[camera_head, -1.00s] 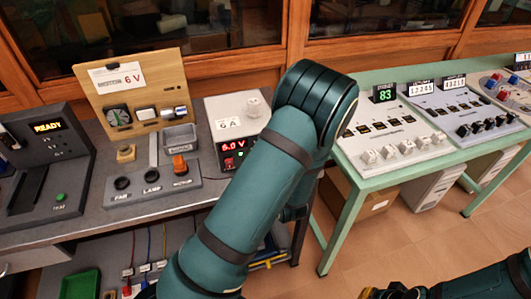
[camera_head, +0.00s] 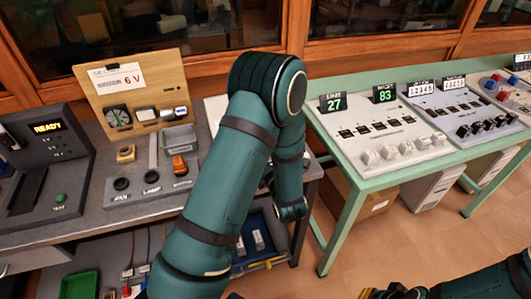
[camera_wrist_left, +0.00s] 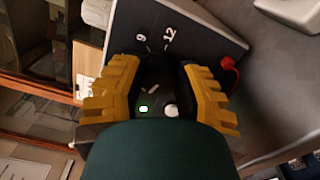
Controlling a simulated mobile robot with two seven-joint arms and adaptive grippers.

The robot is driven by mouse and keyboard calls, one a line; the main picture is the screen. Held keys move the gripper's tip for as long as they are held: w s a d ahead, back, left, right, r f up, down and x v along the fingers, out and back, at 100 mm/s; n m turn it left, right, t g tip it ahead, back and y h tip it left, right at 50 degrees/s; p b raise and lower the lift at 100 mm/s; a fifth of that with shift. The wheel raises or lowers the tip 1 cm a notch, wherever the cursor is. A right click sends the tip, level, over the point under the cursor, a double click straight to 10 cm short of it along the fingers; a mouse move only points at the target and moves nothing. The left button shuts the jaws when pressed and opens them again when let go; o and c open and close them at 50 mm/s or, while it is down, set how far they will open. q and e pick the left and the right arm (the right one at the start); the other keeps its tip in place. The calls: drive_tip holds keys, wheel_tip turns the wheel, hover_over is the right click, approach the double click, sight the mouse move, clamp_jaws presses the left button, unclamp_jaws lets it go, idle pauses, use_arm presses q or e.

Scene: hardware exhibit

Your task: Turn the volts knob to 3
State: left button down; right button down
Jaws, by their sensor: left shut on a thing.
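The left wrist view shows a dark panel (camera_wrist_left: 205,38) with the white marks 9 and 12. The yellow fingers of my left gripper (camera_wrist_left: 158,92) are shut on a dark knob (camera_wrist_left: 157,72) in front of this panel. A short white line shows between the fingers. The knob's name and full scale are hidden, so I cannot read its setting. In the head view my left arm covers most of the white power supply (camera_head: 213,108), including its display, and hides the gripper. Part of my right gripper (camera_head: 395,293) shows at the bottom edge; its fingers are unclear.
A switch box (camera_head: 150,189) with an orange rocker and a wooden motor board (camera_head: 105,82) stand left of my arm. The READY console (camera_head: 47,150) is farther left. A green table (camera_head: 345,180) with counter panels stands right.

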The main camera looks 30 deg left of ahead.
use_arm(q)
drive_tip(key=shift+w+r+n, duration=0.1)
drive_tip(key=shift+n, duration=0.6)
drive_tip(key=c, duration=0.6)
unclamp_jaws()
drive_tip(key=shift+d, duration=0.1)
drive_tip(key=v, duration=1.2)
